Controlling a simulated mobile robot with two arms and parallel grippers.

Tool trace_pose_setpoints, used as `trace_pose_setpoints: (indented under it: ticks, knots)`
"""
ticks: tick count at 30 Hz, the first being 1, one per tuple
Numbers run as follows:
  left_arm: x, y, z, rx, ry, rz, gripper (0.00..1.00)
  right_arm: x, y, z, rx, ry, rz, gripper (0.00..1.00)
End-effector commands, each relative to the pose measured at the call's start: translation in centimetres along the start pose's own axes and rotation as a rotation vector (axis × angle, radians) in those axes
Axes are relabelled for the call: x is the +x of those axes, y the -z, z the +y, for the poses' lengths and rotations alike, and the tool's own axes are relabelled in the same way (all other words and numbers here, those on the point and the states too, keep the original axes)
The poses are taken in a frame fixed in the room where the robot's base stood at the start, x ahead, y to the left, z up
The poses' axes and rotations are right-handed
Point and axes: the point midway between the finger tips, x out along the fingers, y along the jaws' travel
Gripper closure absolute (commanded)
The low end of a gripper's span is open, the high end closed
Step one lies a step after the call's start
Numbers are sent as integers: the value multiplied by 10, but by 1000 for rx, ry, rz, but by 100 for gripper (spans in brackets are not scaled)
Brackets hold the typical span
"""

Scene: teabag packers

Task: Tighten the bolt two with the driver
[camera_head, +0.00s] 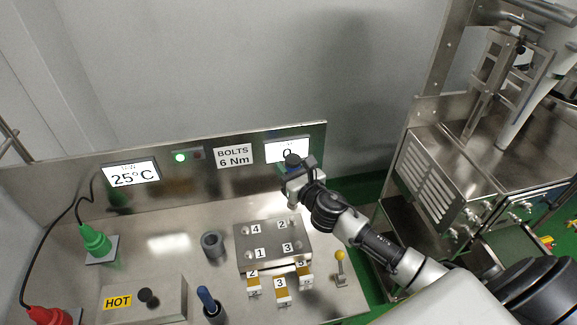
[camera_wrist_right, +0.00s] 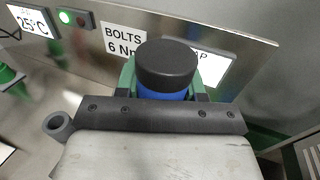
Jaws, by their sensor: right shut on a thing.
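My right gripper (camera_head: 297,186) is shut on the driver, whose black cap (camera_wrist_right: 166,65) and blue body show in the right wrist view. In the head view the driver's dark top (camera_head: 293,160) sticks up above the gripper. The gripper is over the far right corner of the metal bolt plate (camera_head: 262,237), near the label 2 (camera_head: 282,224). The plate carries labels 4, 2, 1 and 3 beside its bolts. The driver's lower end and its contact with bolt two cannot be made out. My left gripper is out of view.
A grey cylindrical holder (camera_head: 212,246) stands left of the plate. A blue-handled tool (camera_head: 207,298) stands in front of it. Numbered tabs, a yellow-knobbed lever (camera_head: 340,268), a HOT box (camera_head: 150,301) and green (camera_head: 95,240) and red (camera_head: 48,316) plugs surround the plate. A panel with displays rises behind.

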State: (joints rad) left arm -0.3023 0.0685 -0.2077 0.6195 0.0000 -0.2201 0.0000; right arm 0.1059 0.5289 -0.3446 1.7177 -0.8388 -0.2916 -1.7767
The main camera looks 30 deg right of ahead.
Motion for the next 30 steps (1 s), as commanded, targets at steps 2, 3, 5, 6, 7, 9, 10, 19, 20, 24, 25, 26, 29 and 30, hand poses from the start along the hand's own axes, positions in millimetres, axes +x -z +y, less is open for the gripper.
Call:
trace_pose_setpoints:
  ticks: [2,3,5,6,7,9,10,19,20,24,25,26,29,30]
  knots:
    - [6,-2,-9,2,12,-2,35,0,6,0,-1,0,-2,90]
    - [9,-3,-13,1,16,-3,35,0,9,0,-1,0,-2,90]
    - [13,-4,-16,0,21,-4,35,0,14,0,-1,0,-2,90]
    - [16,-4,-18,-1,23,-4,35,0,18,0,-1,0,-2,90]
    - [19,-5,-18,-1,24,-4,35,0,20,0,0,0,-2,90]
    - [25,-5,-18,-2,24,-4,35,0,28,0,1,0,-1,90]
    - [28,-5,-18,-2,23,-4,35,0,31,0,1,0,-1,90]
    - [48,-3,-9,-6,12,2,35,0,54,0,1,0,-2,90]
    - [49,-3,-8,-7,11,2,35,0,54,0,1,0,-2,90]
    - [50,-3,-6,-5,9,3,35,0,56,0,0,0,-2,90]
    - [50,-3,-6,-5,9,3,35,0,55,0,0,0,-2,90]
    - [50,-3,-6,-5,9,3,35,0,55,0,0,0,-2,90]
    - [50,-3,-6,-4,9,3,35,0,55,0,0,0,-2,90]
    - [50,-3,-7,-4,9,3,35,0,55,0,0,0,-2,90]
